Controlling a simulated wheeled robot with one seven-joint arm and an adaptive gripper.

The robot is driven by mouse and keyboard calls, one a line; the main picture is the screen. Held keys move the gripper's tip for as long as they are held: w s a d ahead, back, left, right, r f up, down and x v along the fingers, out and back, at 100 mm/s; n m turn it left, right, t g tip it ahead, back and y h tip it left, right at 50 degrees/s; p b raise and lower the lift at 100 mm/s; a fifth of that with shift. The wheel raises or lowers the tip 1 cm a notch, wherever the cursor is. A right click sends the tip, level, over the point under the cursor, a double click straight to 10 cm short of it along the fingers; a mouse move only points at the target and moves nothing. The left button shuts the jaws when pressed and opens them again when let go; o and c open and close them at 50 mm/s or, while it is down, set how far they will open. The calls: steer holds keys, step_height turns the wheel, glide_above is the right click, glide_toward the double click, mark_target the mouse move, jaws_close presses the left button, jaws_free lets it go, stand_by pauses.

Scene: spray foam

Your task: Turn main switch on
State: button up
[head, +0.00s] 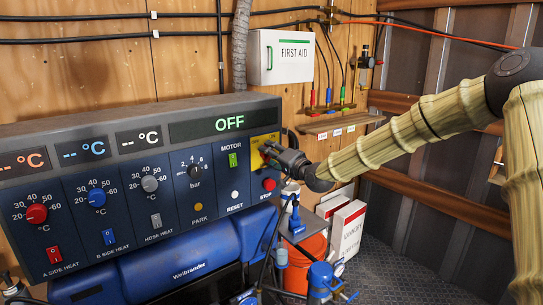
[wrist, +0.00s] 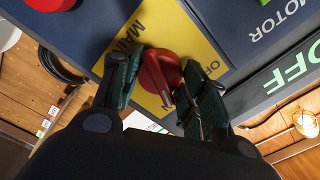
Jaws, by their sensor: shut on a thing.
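The main switch is a red rotary knob (wrist: 157,72) on a yellow plate (wrist: 192,40) with partly hidden "MAIN" lettering. The yellow plate also shows in the head view (head: 259,140) at the control panel's upper right, with my gripper in front of it and the knob hidden. My gripper (head: 269,151) is at the plate. In the wrist view my gripper (wrist: 160,68) has one green-padded finger on each side of the knob and is shut on it. The panel display (head: 229,124) reads "OFF".
The red stop button (head: 268,184) is just below the plate, and the green motor switch (head: 233,160) is to its left. A first aid box (head: 281,57) hangs above. A small wooden shelf (head: 338,123) is at the right. An orange bucket (head: 303,262) stands below.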

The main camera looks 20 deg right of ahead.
steer(key=m+b, duration=0.2)
steer(key=m, duration=0.2)
steer(key=shift+d+f+m, duration=0.1)
steer(key=shift+f+m, duration=0.05)
steer(key=shift+m, duration=0.15)
steer(key=shift+o, duration=0.4)
steer(key=shift+m+b, duration=0.5)
steer(key=o, duration=1)
steer(key=v, duration=1.2)
